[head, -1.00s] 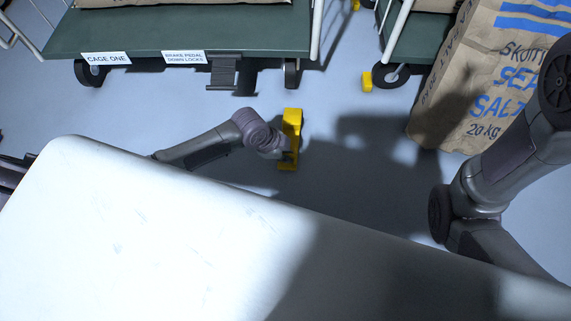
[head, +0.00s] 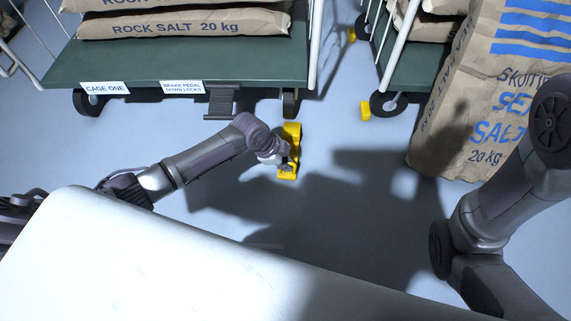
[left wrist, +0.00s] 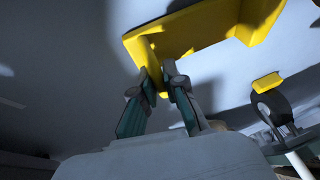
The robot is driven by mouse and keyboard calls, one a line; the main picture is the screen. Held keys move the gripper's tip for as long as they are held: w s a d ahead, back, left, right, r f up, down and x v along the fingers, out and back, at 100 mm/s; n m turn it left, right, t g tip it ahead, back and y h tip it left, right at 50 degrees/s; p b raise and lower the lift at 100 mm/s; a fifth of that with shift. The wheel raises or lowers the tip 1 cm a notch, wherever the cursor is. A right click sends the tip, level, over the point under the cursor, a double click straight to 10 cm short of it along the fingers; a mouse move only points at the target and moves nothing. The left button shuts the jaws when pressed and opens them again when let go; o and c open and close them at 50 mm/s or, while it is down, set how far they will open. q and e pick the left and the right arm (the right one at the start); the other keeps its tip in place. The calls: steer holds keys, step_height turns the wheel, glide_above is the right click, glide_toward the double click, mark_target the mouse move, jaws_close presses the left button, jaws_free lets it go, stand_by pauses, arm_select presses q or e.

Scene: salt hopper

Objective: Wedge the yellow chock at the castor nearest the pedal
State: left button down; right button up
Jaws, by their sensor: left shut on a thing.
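The yellow chock (head: 292,133) is just in front of the castor (head: 290,103) nearest the pedal, under cage one's right end. Its far end is very close to the wheel; I cannot tell whether they touch. My left gripper (head: 284,164) is shut on the chock's near end. In the left wrist view the fingers (left wrist: 158,78) pinch one end plate of the chock (left wrist: 190,32). The brake pedal (head: 221,100) hangs from the green deck (head: 150,68), left of that castor. My right gripper is out of view.
A white surface (head: 150,260) fills the foreground. Another castor (head: 388,103) with a small yellow block (head: 365,109) stands right, under a second cage. A sea salt sack (head: 480,90) stands beside it. Floor right of the chock is clear and shadowed.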

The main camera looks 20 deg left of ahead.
arm_select(q)
steer(key=shift+w+a+f+b, duration=0.2)
steer(key=shift+w+b, duration=0.25)
steer(key=shift+w, duration=0.25)
steer(key=shift+w+a+f+b, duration=0.2)
steer(key=shift+w+b, duration=0.2)
steer(key=shift+w, duration=0.25)
steer(key=shift+w+a+r, duration=0.15)
steer(key=shift+w+a, duration=0.15)
steer(key=shift+w, duration=0.15)
stand_by(0.4)
steer(key=c, duration=1.2)
jaws_free()
steer(key=shift+w, duration=0.1)
steer(key=shift+o, duration=0.2)
steer(key=shift+d+f, duration=0.1)
steer(key=shift+f, duration=0.1)
